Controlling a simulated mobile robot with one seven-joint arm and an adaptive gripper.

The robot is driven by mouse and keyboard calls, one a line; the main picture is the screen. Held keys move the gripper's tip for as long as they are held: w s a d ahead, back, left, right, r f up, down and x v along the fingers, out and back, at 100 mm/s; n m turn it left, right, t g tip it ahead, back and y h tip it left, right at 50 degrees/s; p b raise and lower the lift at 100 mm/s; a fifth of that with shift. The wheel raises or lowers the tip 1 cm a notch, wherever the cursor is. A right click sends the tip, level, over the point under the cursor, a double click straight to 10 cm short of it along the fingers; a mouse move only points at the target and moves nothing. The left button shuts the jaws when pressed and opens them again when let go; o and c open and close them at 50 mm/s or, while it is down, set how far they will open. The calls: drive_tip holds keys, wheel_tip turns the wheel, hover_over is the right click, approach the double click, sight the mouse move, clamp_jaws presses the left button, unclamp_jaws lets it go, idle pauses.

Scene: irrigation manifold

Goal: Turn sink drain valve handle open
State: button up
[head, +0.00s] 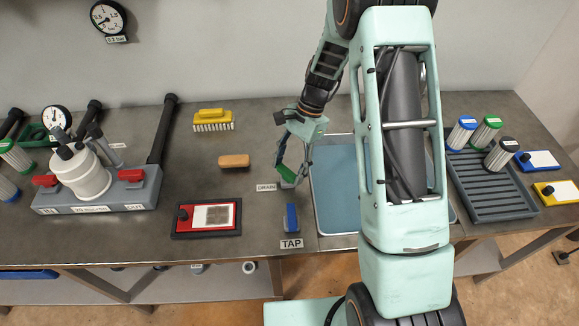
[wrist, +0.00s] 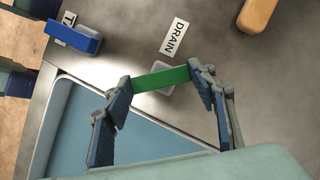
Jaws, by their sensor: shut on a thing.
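The drain valve handle is a green bar (wrist: 162,84) on a grey base (wrist: 152,104), next to a white DRAIN label (wrist: 174,37). In the head view the green handle (head: 278,171) is partly hidden by my gripper (head: 290,160), at the left edge of the sink (head: 316,205). My gripper (wrist: 163,80) is shut on the green handle, with one fingertip at each end of the bar. In the wrist view the handle lies across the base, roughly level. The sink's blue basin (wrist: 75,120) shows below and to the left of it.
A blue tap handle (head: 291,217) with a TAP label (head: 291,243) stands in front of the drain valve. A tan block (head: 234,161), a yellow brush (head: 212,121) and a red-framed panel (head: 207,217) lie to the left. A ribbed tray (head: 488,190) lies right of the sink.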

drive_tip(key=n, duration=0.2)
drive_tip(key=n+g+h, duration=0.1)
drive_tip(key=n, duration=0.2)
drive_tip(key=shift+w+a+n+h, duration=0.15)
drive_tip(key=shift+n+h, duration=0.15)
drive_tip(key=shift+a+n+g+h+b, duration=0.2)
drive_tip(key=shift+n+h, duration=0.25)
drive_tip(key=shift+n, duration=0.65)
drive_tip(key=shift+d+n+g+h+b, duration=0.1)
drive_tip(key=shift+n+h+b, duration=0.25)
drive_tip(key=shift+n, duration=0.75)
drive_tip(key=o, duration=1.2)
drive_tip(key=shift+c, duration=0.2)
drive_tip(key=v, duration=1.2)
drive_tip(key=shift+a, duration=0.15)
